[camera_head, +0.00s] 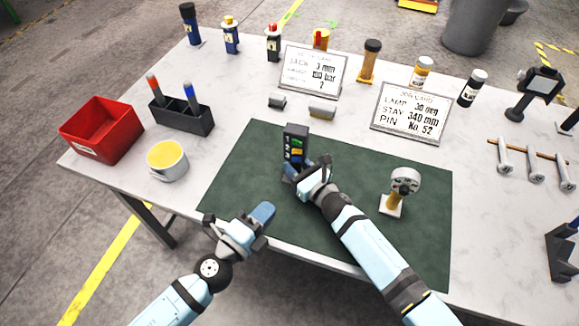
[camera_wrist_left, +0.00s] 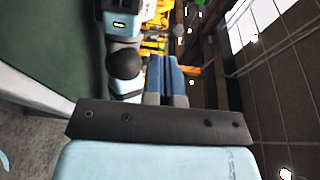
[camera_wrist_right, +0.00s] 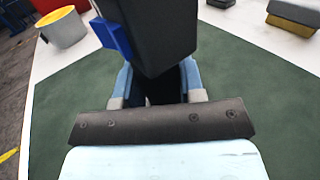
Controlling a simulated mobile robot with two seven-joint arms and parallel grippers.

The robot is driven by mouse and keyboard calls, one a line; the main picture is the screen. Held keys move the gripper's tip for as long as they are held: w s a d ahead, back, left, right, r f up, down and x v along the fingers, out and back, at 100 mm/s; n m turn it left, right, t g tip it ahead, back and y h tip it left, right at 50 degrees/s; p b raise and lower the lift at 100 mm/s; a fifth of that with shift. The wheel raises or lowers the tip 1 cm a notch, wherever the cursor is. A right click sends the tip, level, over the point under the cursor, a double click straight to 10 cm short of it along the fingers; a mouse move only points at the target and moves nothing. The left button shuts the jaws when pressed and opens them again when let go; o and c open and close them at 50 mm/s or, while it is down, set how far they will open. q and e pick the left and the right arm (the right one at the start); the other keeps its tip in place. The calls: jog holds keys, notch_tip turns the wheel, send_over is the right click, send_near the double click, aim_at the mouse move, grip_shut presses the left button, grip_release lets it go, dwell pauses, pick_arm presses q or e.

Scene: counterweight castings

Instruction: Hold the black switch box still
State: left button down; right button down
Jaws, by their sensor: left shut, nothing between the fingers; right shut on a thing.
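The black switch box (camera_head: 296,143) stands upright on the dark green mat (camera_head: 240,165), with coloured markings on its front. My right gripper (camera_head: 292,172) is shut on its lower part. In the right wrist view the box (camera_wrist_right: 155,35) rises between the blue fingers (camera_wrist_right: 157,85), with a blue piece at its left side. The fingers hide part of its base. My left gripper (camera_head: 262,214) is shut and empty, above the front left of the mat, apart from the box. The left wrist view shows its blue fingers (camera_wrist_left: 167,78) together.
A red bin (camera_head: 100,130), a yellow-filled cup (camera_head: 167,160) and a black holder (camera_head: 182,115) stand on the left. A round-headed gauge-like thing (camera_head: 402,185) stands on the mat's right. Two cards (camera_head: 313,72) and several bottles line the back. The mat's left part is clear.

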pick_arm(q)
jog(key=shift+w+d, duration=0.1)
send_near(297, 159)
jog(key=x, duration=0.3)
jog(key=d+x, duration=0.1)
jog(key=x, duration=0.1)
jog(key=shift+d, duration=0.2)
jog(key=shift+w+a, duration=0.15)
jog(key=shift+w, duration=0.55)
